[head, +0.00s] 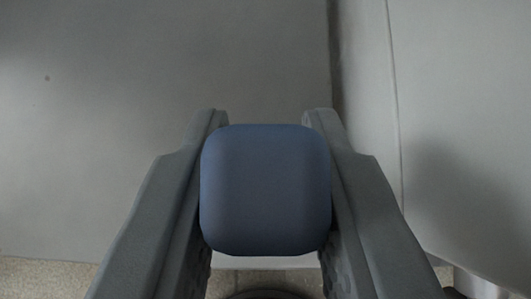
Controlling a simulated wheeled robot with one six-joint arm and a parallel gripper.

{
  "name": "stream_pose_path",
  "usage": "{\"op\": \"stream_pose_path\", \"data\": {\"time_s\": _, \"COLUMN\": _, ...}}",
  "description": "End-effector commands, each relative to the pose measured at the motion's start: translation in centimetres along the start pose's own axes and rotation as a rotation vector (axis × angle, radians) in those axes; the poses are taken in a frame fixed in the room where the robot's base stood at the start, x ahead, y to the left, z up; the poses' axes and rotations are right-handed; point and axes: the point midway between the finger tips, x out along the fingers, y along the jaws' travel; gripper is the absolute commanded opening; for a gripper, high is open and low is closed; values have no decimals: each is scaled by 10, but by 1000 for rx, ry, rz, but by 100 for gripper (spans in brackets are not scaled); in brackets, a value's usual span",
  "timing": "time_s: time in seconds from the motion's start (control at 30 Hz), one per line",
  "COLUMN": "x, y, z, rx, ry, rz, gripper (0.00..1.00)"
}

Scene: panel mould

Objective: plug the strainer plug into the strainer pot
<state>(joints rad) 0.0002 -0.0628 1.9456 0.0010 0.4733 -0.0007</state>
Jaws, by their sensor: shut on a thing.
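My gripper (264,118) shows in the head view with one grey finger on each side of a blue rounded block, which I take to be the strainer plug (265,190). The fingers are shut on it, touching its left and right sides. The block fills the space between them and hides what lies directly behind it. I cannot make out the strainer pot for certain; a dark curved rim (266,294) shows only in part at the bottom edge, between the fingers.
A large plain grey panel (130,90) fills the left and middle. A lighter panel (440,90) with a seam stands at the right, past a dark vertical gap. A speckled floor strip (50,275) shows at the bottom left.

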Motion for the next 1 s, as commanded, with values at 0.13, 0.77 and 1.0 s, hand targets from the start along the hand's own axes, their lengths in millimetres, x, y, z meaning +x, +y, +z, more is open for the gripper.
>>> {"op": "stream_pose_path", "data": {"time_s": 0.13, "x": 2, "y": 0, "z": 2, "rx": 0, "ry": 0, "rz": 0, "gripper": 0}}
{"op": "stream_pose_path", "data": {"time_s": 0.77, "x": 11, "y": 0, "z": 11, "rx": 0, "ry": -1, "rz": 0, "gripper": 0}}
{"op": "stream_pose_path", "data": {"time_s": 1.0, "x": 14, "y": 0, "z": 14, "rx": 0, "ry": 0, "rz": 0, "gripper": 0}}
